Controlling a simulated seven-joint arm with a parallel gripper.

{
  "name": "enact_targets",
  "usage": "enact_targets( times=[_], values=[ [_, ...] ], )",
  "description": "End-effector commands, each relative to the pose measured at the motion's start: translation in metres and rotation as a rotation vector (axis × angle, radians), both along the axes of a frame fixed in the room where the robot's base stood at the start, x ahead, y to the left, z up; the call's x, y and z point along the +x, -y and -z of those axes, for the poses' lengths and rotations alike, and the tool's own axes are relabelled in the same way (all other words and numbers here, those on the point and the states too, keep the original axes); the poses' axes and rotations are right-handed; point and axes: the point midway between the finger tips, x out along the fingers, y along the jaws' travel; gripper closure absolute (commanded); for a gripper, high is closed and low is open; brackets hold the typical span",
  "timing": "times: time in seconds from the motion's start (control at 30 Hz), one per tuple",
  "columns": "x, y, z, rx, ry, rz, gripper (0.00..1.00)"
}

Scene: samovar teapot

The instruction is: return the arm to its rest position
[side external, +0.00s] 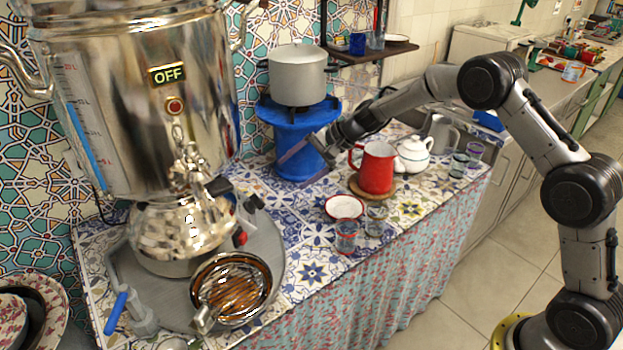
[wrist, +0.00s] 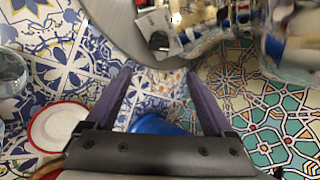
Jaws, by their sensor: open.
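My gripper (side external: 303,160) is in front of the blue stand, above the tiled counter and left of the red jug (side external: 373,167). In the wrist view its two purple fingers (wrist: 155,82) are spread apart with nothing held between them. My arm reaches in from the right, over the back of the counter. The red jug stands upright on a round wooden board (side external: 371,190). The blue stand (side external: 297,135) bears a grey lidded pot (side external: 298,75); a piece of blue shows below the fingers in the wrist view (wrist: 158,125).
A large samovar (side external: 140,110) marked OFF stands at the left on a grey tray (side external: 120,275). A white teapot (side external: 414,154), a red-rimmed saucer (side external: 344,207) and several small glasses (side external: 346,236) are at the right. A shelf (side external: 368,52) hangs above.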

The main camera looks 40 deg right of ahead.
Motion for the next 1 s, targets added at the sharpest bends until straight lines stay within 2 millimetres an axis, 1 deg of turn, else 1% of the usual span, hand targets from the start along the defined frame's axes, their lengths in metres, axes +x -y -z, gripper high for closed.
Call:
enact_targets(
  times=[0.07,0.13,0.17,0.2,0.23,0.27,0.3,0.37,0.4,0.47,0.5,0.57,0.6,0.63,0.67,0.7,0.77,0.8,0.87,0.9,0.97,1.0],
  values=[
    [0.003,-0.002,-0.023,-0.004,0.039,-0.004,0.12],
    [0.003,-0.006,-0.056,-0.008,0.091,-0.009,0.12],
    [0.001,-0.008,-0.073,-0.013,0.115,-0.014,0.12],
    [-0.006,-0.01,-0.097,-0.024,0.149,-0.026,0.12],
    [-0.014,-0.012,-0.116,-0.038,0.174,-0.037,0.12],
    [-0.023,-0.014,-0.132,-0.053,0.195,-0.051,0.12],
    [-0.036,-0.016,-0.153,-0.077,0.223,-0.073,0.12],
    [-0.06,-0.019,-0.178,-0.119,0.258,-0.11,0.12],
    [-0.077,-0.021,-0.193,-0.15,0.281,-0.136,0.12],
    [-0.104,-0.023,-0.213,-0.199,0.311,-0.176,0.12],
    [-0.124,-0.024,-0.223,-0.235,0.328,-0.205,0.12],
    [-0.154,-0.024,-0.236,-0.29,0.354,-0.247,0.12],
    [-0.174,-0.023,-0.242,-0.33,0.369,-0.275,0.12],
    [-0.19,-0.022,-0.246,-0.36,0.379,-0.297,0.12],
    [-0.206,-0.021,-0.248,-0.392,0.387,-0.318,0.12],
    [-0.228,-0.019,-0.25,-0.436,0.398,-0.348,0.12],
    [-0.26,-0.014,-0.249,-0.506,0.412,-0.393,0.12],
    [-0.282,-0.011,-0.247,-0.553,0.416,-0.424,0.12],
    [-0.314,-0.004,-0.239,-0.629,0.42,-0.469,0.12],
    [-0.335,0.002,-0.232,-0.682,0.419,-0.501,0.12],
    [-0.365,0.012,-0.218,-0.762,0.409,-0.549,0.12],
    [-0.383,0.019,-0.206,-0.816,0.394,-0.583,0.12]
  ],
)
